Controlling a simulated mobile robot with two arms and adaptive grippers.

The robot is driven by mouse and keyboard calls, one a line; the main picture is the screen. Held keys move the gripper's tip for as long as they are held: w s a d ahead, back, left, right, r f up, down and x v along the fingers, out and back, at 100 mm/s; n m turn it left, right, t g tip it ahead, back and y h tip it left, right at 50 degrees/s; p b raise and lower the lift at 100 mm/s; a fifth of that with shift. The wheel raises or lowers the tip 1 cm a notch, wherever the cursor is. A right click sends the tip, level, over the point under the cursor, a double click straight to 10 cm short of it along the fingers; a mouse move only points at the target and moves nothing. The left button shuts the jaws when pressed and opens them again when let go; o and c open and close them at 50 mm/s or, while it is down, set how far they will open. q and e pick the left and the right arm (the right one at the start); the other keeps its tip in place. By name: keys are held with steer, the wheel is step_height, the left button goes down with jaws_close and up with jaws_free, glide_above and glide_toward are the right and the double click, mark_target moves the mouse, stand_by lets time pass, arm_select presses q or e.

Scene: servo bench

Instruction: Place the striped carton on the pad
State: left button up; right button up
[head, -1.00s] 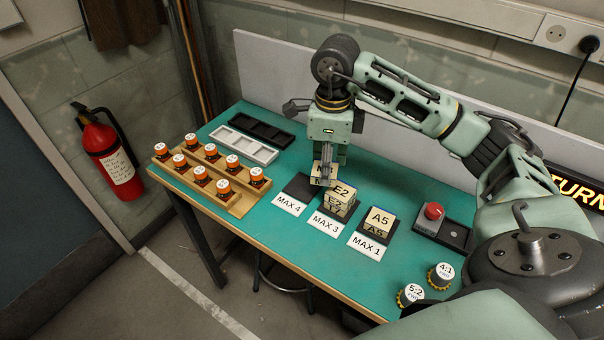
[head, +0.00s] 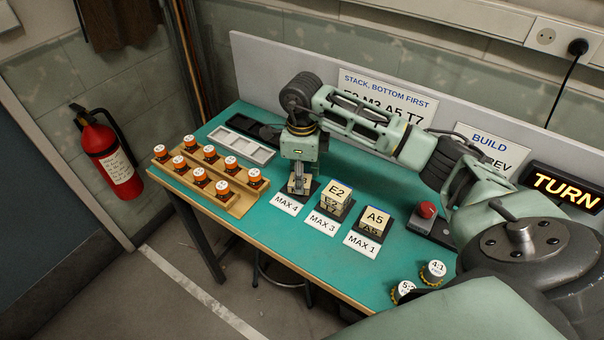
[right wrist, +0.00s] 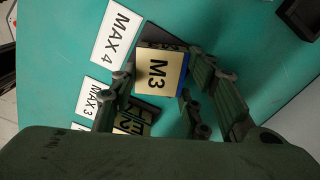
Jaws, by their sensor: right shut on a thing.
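My right gripper (head: 298,188) points down over the dark pad (head: 313,188) behind the MAX 4 card (head: 286,204). It is shut on a tan carton marked M3, seen in the right wrist view (right wrist: 160,72) between the fingers, with a blue edge on one side. The carton is low over the pad; whether it touches is hidden. Part of the pad also shows in the right wrist view (right wrist: 153,32) beyond the carton. No plainly striped pattern can be made out on it. My left gripper is not in view.
Cartons marked E2 (head: 337,192) stand stacked on the MAX 3 pad, close right of my gripper. Cartons marked A5 (head: 375,217) stand at MAX 1. A red button (head: 427,210) is further right.

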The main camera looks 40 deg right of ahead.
steer(key=shift+f, duration=0.15)
steer(key=o, duration=1.1)
steer(key=shift+o, duration=0.2)
steer(key=shift+r, duration=0.35)
step_height(320, 180, up, 12)
steer(key=b, duration=0.2)
steer(key=shift+f, duration=0.15)
